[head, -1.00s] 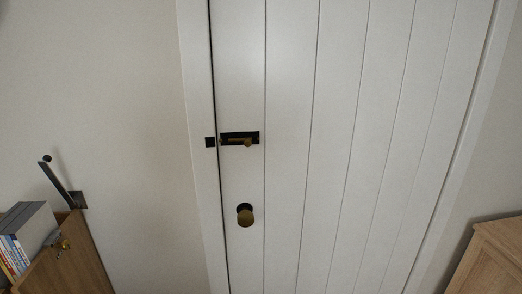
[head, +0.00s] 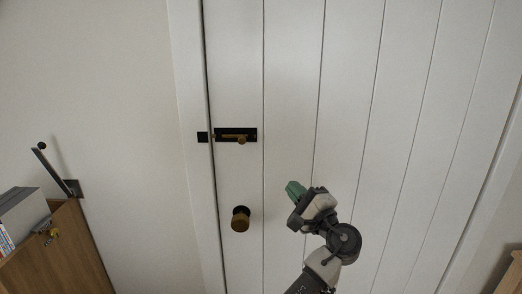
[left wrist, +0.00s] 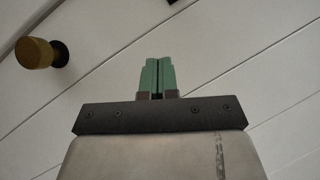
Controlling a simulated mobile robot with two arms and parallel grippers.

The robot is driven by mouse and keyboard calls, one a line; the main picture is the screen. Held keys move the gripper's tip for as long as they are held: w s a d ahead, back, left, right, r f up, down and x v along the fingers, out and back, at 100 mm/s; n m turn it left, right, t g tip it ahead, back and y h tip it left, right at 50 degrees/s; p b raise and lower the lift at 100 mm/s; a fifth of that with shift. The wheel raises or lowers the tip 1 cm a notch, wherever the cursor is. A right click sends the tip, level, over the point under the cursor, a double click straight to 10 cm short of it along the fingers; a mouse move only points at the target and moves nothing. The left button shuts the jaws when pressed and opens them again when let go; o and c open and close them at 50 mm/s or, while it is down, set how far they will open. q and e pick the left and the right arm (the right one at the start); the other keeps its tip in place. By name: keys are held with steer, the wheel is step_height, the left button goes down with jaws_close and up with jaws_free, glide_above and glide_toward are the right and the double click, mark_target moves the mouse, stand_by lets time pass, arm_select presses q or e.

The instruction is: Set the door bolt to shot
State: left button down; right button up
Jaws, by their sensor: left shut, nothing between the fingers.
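The door bolt (head: 236,135) is a black plate with a brass bar and a small brass knob, on the left part of the white plank door (head: 340,70). Its black keeper (head: 202,137) sits on the frame to the left, across the door gap. The knob is toward the right part of the plate. My left gripper (head: 293,188) is below and right of the bolt, in front of the door, its green fingers shut and empty. The fingers also show in the left wrist view (left wrist: 157,77). My right gripper is out of view.
A round brass door knob (head: 240,219) stands out below the bolt, left of my left gripper; it also shows in the left wrist view (left wrist: 35,53). A wooden shelf (head: 62,245) with grey cases is at the lower left.

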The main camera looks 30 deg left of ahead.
arm_select(q)
steer(key=r, duration=0.1)
steer(key=s+r+n+g+y, duration=0.1)
steer(key=shift+r, duration=0.35)
steer(key=shift+a, duration=0.15)
steer(key=p, duration=0.5)
glide_toward(247, 137)
steer(key=w+a, duration=0.2)
steer(key=w, duration=0.1)
steer(key=shift+s+a+r+p, duration=0.3)
steer(key=shift+s+a+r, duration=0.05)
steer(key=shift+a, duration=0.15)
steer(key=shift+s+a+r+p, duration=0.3)
steer(key=shift+a+r, duration=0.1)
steer(key=shift+a, duration=0.1)
steer(key=shift+s+a+r, duration=0.15)
steer(key=shift+s+a, duration=0.2)
steer(key=shift+a, duration=0.2)
